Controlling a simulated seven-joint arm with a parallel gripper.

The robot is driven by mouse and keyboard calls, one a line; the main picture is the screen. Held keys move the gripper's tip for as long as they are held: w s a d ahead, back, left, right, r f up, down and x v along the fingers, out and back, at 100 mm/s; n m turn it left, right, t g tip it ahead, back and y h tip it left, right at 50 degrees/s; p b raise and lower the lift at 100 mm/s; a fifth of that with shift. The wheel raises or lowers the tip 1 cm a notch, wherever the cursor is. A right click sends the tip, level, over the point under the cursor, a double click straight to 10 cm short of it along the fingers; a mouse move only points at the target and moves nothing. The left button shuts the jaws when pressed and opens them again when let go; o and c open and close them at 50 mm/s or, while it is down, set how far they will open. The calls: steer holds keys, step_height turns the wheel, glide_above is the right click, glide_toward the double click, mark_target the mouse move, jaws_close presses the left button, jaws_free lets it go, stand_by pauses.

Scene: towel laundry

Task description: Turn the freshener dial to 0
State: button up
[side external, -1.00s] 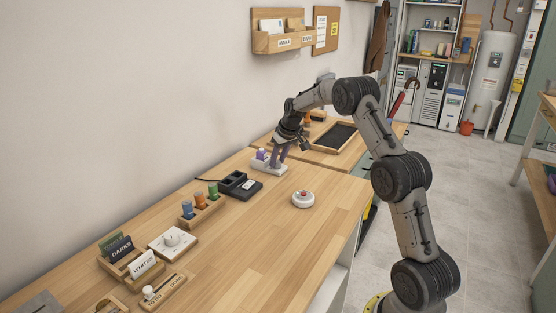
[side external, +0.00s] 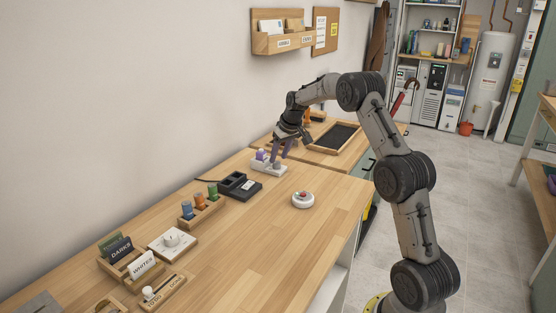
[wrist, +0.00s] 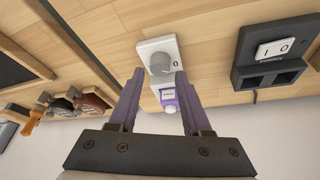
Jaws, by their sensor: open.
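The freshener (side external: 268,168) is a small white base with a purple-and-white bottle (side external: 262,155), near the wall on the wooden counter. In the wrist view its round grey dial (wrist: 160,63) sits on the white base (wrist: 147,46), and the purple bottle (wrist: 168,95) is beyond it. A dark 0 mark shows beside the dial; the pointer's exact direction is too small to tell. My gripper (side external: 281,155) is over the freshener. In the wrist view my gripper (wrist: 159,74) is open, with its purple fingers on either side of the dial. I cannot tell whether they touch it.
A black device (side external: 240,186) stands close to the freshener. A rack of coloured bottles (side external: 203,210), a white plate with another knob (side external: 172,241) and label holders are nearer the camera. A round white piece (side external: 303,200) lies right. The counter's middle is clear.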

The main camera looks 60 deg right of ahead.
steer(key=v, duration=1.1)
steer(key=shift+s+a+r, duration=0.1)
steer(key=a+r+n+t, duration=0.2)
steer(key=a+r, duration=0.8)
steer(key=a, duration=0.1)
steer(key=s+a+r+n, duration=0.1)
steer(key=s+a+r, duration=0.1)
steer(key=s+a, duration=0.3)
steer(key=s+a+r+n, duration=0.1)
steer(key=s+a+r, duration=0.1)
steer(key=a, duration=0.5)
steer(key=s+a+f+n+t+y, duration=0.1)
steer(key=s+a+f, duration=0.1)
steer(key=s+a, duration=0.75)
steer(key=s+f+g, duration=0.1)
steer(key=s+f, duration=1.1)
steer(key=s, duration=0.1)
steer(key=shift+m+y, duration=0.3)
